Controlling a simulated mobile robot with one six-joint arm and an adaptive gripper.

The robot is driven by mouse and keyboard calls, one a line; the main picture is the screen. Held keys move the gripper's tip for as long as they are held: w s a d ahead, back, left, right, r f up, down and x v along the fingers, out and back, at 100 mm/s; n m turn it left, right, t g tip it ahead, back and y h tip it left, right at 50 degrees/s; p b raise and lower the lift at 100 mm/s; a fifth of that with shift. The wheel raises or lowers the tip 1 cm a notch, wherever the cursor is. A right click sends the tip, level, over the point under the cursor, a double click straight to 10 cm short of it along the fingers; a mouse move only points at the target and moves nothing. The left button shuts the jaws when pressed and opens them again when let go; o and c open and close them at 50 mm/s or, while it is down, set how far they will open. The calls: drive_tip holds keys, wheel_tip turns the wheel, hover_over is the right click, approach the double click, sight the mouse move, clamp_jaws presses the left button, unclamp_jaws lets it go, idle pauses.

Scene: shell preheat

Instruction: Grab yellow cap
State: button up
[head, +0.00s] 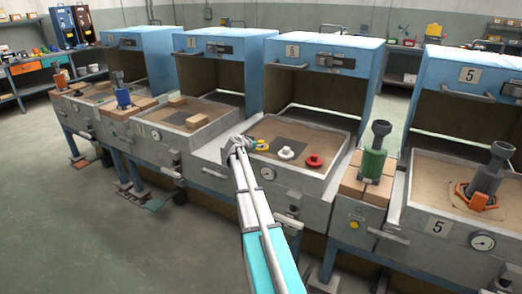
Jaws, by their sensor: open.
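The yellow cap (262,145) is a small yellow piece on the sandy bed of the station marked 6 (335,137). It lies at the left of a row with a white cap (286,153) and a red cap (314,161). My gripper (246,144) is at the end of my arm, just left of the yellow cap and close to it in the picture. The fingers partly overlap the cap's left side, so I cannot tell whether they touch it. The gripper is open, and nothing shows held in it.
A dark square plate (290,143) lies behind the caps. The station's blue hood (330,52) overhangs the bed, and a metal rim surrounds it. A green tool (374,158) stands on blocks at the right. Station 5 (468,185) holds a grey tool on an orange base (475,196).

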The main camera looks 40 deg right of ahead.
sight(260, 142)
drive_tip(key=shift+b+x, duration=0.3)
drive_tip(key=shift+x, duration=1.05)
clamp_jaws()
drive_tip(key=shift+r, duration=0.15)
wheel_tip(260, 142, up, 3)
drive_tip(key=p, duration=0.3)
drive_tip(key=s+a+r+p, duration=0.2)
drive_tip(key=s+r+p, duration=0.2)
drive_tip(key=s+p, duration=0.1)
drive_tip(key=s+a+r+p, duration=0.2)
drive_tip(key=s+r+p, duration=0.3)
drive_tip(key=s, duration=0.3)
drive_tip(key=shift+a+r, duration=0.35)
drive_tip(key=shift+a, duration=0.05)
drive_tip(key=shift+s, duration=0.1)
